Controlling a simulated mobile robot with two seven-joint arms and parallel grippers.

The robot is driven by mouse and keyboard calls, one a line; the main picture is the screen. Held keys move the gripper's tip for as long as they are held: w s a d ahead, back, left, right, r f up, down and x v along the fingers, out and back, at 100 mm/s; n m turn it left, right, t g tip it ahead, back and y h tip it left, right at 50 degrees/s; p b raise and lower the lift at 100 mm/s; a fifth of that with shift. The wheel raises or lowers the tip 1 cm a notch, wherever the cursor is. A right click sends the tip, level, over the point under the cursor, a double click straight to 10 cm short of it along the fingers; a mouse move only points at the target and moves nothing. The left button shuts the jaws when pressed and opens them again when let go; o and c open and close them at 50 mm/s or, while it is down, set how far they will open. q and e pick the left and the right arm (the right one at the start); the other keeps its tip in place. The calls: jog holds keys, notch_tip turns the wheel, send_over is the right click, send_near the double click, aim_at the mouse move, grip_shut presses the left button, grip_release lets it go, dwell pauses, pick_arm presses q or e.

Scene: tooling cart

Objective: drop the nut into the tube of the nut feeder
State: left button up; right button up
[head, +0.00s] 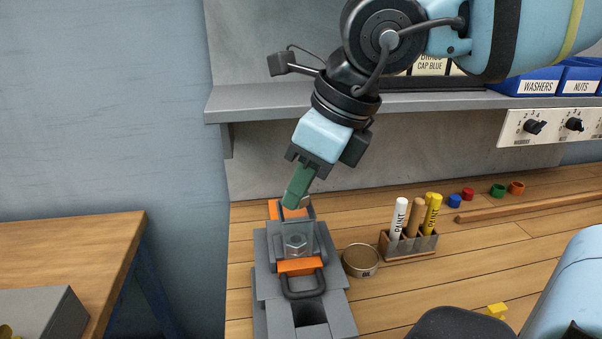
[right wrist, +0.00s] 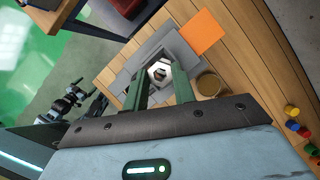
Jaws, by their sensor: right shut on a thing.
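My right gripper (head: 292,204) reaches down from above with its green fingers over the back of the nut feeder. In the right wrist view the gripper (right wrist: 160,80) is shut on a pale hexagonal nut (right wrist: 160,67) held between its fingertips. The fingers hide the held nut in the head view. The nut feeder (head: 262,280) is a grey block with orange parts, a dark handle and a nut shape on its front. It also shows below the fingers in the right wrist view (right wrist: 184,55). I cannot clearly make out the tube's mouth. My left gripper is not in view.
A round tin (head: 361,261) stands right beside the feeder. A holder (head: 408,246) with paint markers is farther right. Several coloured caps (head: 497,190) and a wooden strip (head: 530,206) lie behind it. A shelf (head: 420,103) with blue bins runs along the back.

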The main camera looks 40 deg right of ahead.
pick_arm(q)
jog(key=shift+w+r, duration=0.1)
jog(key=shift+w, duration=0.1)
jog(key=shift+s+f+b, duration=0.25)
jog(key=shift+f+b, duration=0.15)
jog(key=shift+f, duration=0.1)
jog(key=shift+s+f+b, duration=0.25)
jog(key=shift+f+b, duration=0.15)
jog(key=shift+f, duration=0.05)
pick_arm(e)
jog(key=shift+w+f, duration=0.15)
jog(key=shift+f, duration=0.15)
dwell(1.1)
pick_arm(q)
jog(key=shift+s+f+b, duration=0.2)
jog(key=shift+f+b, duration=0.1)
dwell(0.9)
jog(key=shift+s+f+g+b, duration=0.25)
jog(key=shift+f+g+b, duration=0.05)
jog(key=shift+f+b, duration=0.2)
pick_arm(e)
jog(key=shift+f, duration=0.45)
dwell(0.8)
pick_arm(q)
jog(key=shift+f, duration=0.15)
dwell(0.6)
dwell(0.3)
pick_arm(e)
jog(key=o, duration=0.5)
jog(key=shift+o, duration=1.4)
